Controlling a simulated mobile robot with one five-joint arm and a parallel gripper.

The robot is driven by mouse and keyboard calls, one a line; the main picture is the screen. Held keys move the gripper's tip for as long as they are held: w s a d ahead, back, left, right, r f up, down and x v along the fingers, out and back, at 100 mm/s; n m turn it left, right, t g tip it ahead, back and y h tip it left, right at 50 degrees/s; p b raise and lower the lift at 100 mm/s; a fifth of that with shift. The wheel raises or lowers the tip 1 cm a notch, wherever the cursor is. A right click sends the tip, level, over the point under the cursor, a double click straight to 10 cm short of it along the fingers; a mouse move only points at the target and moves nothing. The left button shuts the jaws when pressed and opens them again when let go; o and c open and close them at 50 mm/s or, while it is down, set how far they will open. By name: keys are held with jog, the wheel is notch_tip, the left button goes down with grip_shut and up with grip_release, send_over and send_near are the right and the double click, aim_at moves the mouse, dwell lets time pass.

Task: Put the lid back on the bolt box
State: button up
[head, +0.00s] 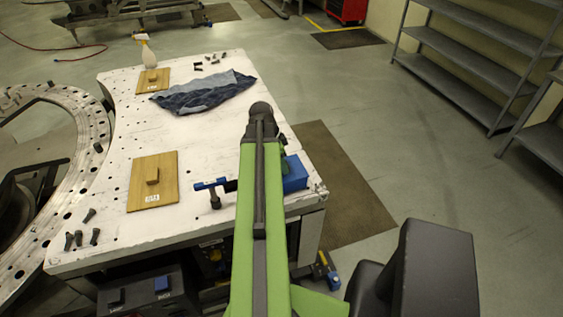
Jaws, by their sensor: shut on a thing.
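My green and dark arm reaches forward over the right side of the white plate table, and its dark end joint shows above the plate's right edge. My gripper's jaws, and anything in them, are hidden behind the arm. A wooden board with a small block on it and a label (140,190) lies flat on the near left of the plate. A similar smaller labelled wooden board (146,86) lies at the far left. I cannot tell from here which of these, if any, is the bolt box lid. I cannot make out an open bolt box.
A blue block (295,175) sits at the plate's right edge, and a blue clamp (208,185) stands left of my arm. The plate (115,135) has clear room left of my arm.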

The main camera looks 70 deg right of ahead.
jog(key=shift+f, duration=0.15)
jog(key=o, duration=1.5)
jog(key=p+v, duration=1.6)
jog(key=v, duration=0.1)
jog(key=shift+r+p, duration=0.25)
jog(key=shift+p, duration=0.05)
